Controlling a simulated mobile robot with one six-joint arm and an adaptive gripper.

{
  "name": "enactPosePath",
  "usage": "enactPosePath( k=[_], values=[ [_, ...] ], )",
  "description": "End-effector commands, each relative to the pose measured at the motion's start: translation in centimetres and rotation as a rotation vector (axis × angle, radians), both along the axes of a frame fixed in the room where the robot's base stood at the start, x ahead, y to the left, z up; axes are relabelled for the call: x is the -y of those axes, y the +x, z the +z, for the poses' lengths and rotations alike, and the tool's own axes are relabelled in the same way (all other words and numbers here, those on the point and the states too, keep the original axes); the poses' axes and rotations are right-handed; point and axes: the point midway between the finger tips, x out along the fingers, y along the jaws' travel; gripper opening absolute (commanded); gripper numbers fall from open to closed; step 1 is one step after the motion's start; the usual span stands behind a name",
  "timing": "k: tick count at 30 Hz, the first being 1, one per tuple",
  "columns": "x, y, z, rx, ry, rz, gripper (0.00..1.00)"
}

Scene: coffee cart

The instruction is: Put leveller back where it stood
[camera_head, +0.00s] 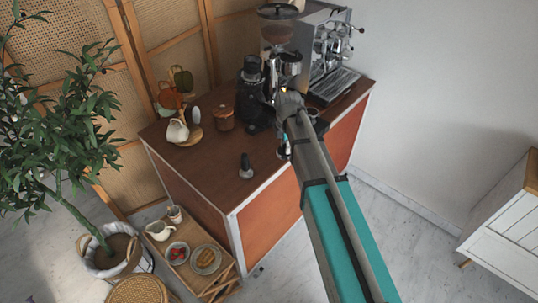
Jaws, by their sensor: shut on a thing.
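The arm reaches from the lower right over the wooden top of the coffee cart (213,172). My gripper (284,148) points down at the far end of the arm, over the right part of the cart. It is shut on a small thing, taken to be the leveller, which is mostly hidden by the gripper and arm. I cannot tell whether that thing touches the top. A small dark tool with an upright handle, like a tamper (245,167), stands on the cart to the left of my gripper.
A black grinder (250,92) and the espresso machine (325,50) stand behind. The front left of the top is clear. A low tray table (190,268) stands in front.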

Motion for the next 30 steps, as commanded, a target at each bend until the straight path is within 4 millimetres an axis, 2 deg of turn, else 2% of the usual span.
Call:
enactPosePath(
  k=[1, 4, 17, 23, 30],
  values=[
    [0.5, -0.8, 0.4, -0.002, 0.001, -0.003, 0.0],
    [0.9, -1.1, 0.5, -0.003, 0.002, -0.004, 0.0],
    [0.7, -0.7, 0.2, -0.004, 0.003, -0.004, 0.0],
    [-0.6, 1.0, -0.9, -0.004, 0.003, -0.005, 0.0],
    [-3.1, 4.3, -2.8, -0.003, 0.002, -0.004, 0.0]
  ],
)
